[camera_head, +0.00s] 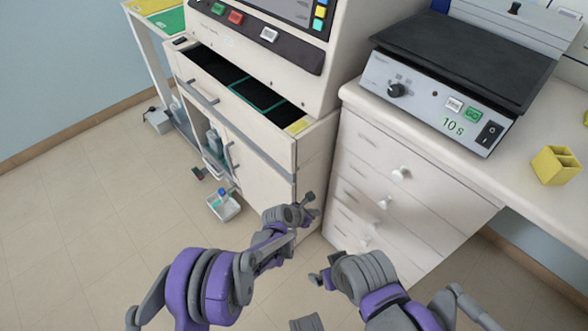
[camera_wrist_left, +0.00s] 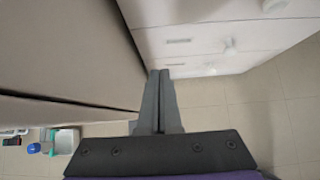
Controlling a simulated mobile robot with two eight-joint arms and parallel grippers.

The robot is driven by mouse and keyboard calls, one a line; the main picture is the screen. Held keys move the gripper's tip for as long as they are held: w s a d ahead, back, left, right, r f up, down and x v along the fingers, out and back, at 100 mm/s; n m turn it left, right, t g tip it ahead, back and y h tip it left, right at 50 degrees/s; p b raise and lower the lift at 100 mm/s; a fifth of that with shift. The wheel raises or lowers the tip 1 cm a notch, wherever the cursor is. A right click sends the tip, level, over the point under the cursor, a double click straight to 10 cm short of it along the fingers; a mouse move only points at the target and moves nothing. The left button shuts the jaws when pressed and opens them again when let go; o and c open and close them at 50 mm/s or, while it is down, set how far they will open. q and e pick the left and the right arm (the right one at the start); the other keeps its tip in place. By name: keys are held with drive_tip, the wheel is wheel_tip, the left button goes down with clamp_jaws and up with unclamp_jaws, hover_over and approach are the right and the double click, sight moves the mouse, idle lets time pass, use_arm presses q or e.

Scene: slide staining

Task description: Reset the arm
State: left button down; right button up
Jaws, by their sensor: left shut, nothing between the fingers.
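My left gripper (camera_head: 311,205) is low in front of the white cabinet, near the corner where it meets the drawer unit. In the left wrist view its two fingers (camera_wrist_left: 160,76) lie together with nothing between them. My right gripper (camera_head: 319,279) is lower in the head view, in front of the drawer unit and above the floor. Its fingers are too small to tell whether they are open or shut. No object shows in either gripper.
The staining machine's cabinet (camera_head: 262,160) has an open top drawer (camera_head: 203,68). A drawer unit (camera_head: 400,199) with several knobs carries a hot plate device (camera_head: 426,98) and a yellow holder (camera_head: 555,166). A small tray (camera_head: 226,210) is low beside the cabinet. The floor (camera_head: 80,230) at left is clear.

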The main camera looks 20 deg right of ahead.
use_arm(q)
drive_tip(key=s+a+r+m+t+y, duration=0.15)
drive_tip(key=a+r+m, duration=0.35)
drive_tip(key=a+r, duration=0.55)
drive_tip(key=s+a+r+m+g+y, duration=0.15)
drive_tip(key=a+r+m, duration=0.45)
drive_tip(key=a, duration=0.7)
drive_tip(key=s+a+r+m+t+y, duration=0.1)
drive_tip(key=s+a+r+m+y, duration=0.15)
drive_tip(key=s+a+m, duration=0.6)
drive_tip(key=s+a+r+m+y, duration=0.2)
drive_tip(key=s+a+m+y, duration=0.1)
drive_tip(key=s+a, duration=0.9)
wheel_tip(320, 180, up, 24)
drive_tip(key=t+p, duration=0.1)
drive_tip(key=p, duration=2)
drive_tip(key=shift+s+d, duration=0.15)
drive_tip(key=shift+d, duration=0.05)
use_arm(e)
wheel_tip(320, 180, up, 25)
drive_tip(key=w+t, duration=0.1)
drive_tip(key=shift+w+f, duration=0.15)
drive_tip(key=shift+w, duration=0.1)
use_arm(q)
drive_tip(key=shift+s+r, duration=0.1)
use_arm(e)
drive_tip(key=shift+s, duration=0.1)
